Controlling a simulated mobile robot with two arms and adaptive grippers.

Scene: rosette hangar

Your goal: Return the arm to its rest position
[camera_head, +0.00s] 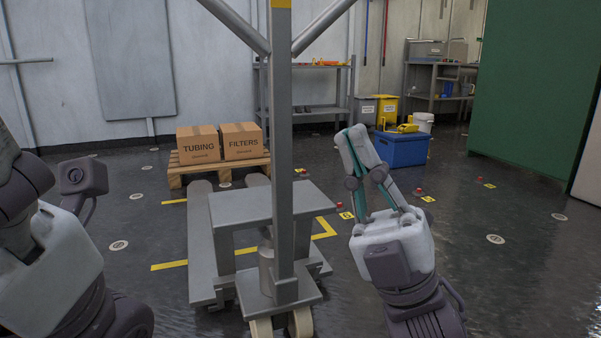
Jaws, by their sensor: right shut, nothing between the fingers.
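My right gripper (352,134) points up and away at the right of centre, above the dark floor. Its two grey fingers with teal strips lie together, shut, with nothing seen between them. It overlaps the near left side of the blue crate in the picture, but no contact with it shows. My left arm and the white body of my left gripper (45,265) fill the lower left corner. The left fingertips are cut off by the picture edge, so whether they are open or shut does not show.
A grey pallet lifter (262,203) with a tall mast stands close ahead between my arms. Behind it, a wooden pallet (223,169) bears TUBING (198,145) and FILTERS (242,141) boxes. A blue crate (408,152) sits behind my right gripper. Floor at the right is mostly clear.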

